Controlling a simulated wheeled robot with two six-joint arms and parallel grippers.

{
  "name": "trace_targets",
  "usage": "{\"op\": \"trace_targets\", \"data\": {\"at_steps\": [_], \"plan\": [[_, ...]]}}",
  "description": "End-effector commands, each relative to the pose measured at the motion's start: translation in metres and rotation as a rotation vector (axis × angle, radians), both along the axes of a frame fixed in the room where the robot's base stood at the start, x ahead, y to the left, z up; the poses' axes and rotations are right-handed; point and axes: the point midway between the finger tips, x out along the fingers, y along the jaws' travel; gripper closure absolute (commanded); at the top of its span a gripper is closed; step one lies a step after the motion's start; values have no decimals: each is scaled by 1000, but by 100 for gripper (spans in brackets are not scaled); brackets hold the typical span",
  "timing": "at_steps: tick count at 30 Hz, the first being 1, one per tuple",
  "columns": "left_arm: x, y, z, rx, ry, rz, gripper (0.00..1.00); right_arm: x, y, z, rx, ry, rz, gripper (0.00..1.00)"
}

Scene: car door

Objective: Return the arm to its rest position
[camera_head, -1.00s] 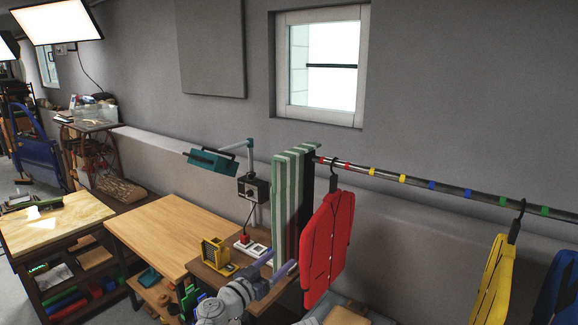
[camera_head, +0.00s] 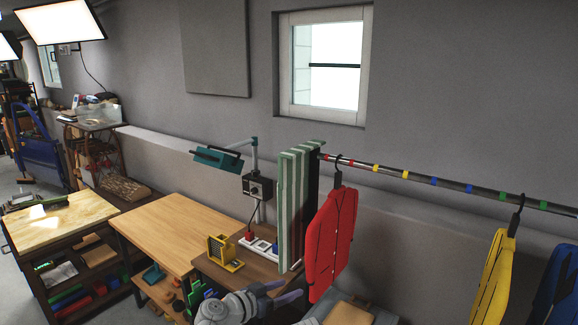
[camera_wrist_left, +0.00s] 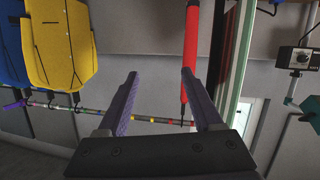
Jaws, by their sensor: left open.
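My left gripper (camera_head: 289,293) is low in the middle of the head view, in front of the small brown table and left of the red jacket (camera_head: 331,245). In the left wrist view its two purple fingers (camera_wrist_left: 160,104) stand wide apart with nothing between them gripped. The red jacket (camera_wrist_left: 190,55) hangs behind the right-hand finger in that view; I cannot tell whether they touch. My right gripper is in neither view.
A yellow jacket (camera_head: 494,278) and a blue one (camera_head: 560,285) hang farther right. A yellow device (camera_head: 224,252) and a power strip (camera_head: 262,246) sit on the small table (camera_head: 225,280).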

Motion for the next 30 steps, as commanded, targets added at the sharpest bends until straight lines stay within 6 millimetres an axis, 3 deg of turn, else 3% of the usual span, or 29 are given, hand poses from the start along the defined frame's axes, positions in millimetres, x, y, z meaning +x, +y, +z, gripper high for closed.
{"op": "trace_targets", "data": {"at_steps": [6,12,18,23,30], "plan": [[-33,12,-60,131,310,-18,33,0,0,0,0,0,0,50],[-79,63,-125,328,716,142,33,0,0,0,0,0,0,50],[-113,119,-152,474,974,388,33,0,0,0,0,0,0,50],[-136,160,-158,565,1108,605,33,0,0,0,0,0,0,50],[-159,106,-159,699,1093,493,33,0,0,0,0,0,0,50]]}}
